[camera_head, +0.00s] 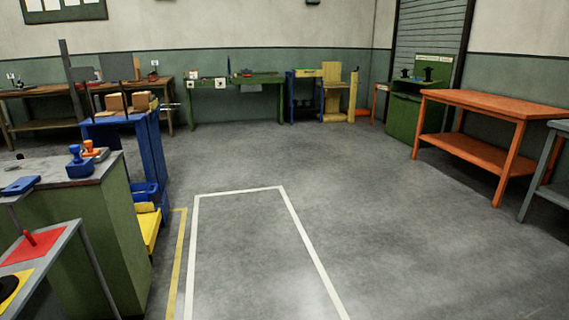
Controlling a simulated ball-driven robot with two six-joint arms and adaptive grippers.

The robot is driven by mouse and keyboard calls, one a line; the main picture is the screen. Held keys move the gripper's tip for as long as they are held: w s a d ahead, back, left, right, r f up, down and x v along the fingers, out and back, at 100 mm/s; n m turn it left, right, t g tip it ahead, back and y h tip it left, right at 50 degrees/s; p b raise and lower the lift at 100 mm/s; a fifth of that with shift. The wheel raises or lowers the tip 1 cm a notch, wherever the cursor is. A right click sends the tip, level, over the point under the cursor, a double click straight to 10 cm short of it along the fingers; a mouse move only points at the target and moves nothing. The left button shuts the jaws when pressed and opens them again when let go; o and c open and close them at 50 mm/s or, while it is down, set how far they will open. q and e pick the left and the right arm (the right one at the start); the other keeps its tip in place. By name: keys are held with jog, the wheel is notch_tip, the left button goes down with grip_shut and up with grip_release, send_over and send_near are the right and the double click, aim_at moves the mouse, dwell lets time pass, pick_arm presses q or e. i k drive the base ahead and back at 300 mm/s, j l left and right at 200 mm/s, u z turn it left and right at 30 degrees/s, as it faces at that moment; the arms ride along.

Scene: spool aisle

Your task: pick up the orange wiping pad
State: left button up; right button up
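A small orange object (91,148) with a knob-like top, possibly the orange wiping pad, stands on the grey top of a green cabinet (118,245) at the left. A blue knobbed object (79,164) stands just in front of it and partly hides it. The orange object is small in view, so its exact shape is hard to tell. Neither of my grippers is in view.
A blue shelf rack (150,150) stands behind the cabinet. A grey table (68,237) with red and yellow mats is at the near left. Orange (500,103) and grey tables stand at the right. The middle floor (330,200) is clear, with painted lines.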

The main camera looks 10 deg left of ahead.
aim_at(88, 144)
jog(key=i+j+u, duration=0.15)
jog(key=i+u, duration=0.15)
jog(key=i, duration=0.35)
jog(key=i+u, duration=0.3)
jog(key=i, duration=0.4)
jog(key=i+l+u, duration=0.2)
jog(key=i+u, duration=0.15)
jog(key=i, duration=0.3)
jog(key=i+u, duration=0.3)
jog(key=i, duration=0.15)
jog(key=i+l+u, duration=0.15)
jog(key=i+u, duration=0.15)
jog(key=i, duration=0.15)
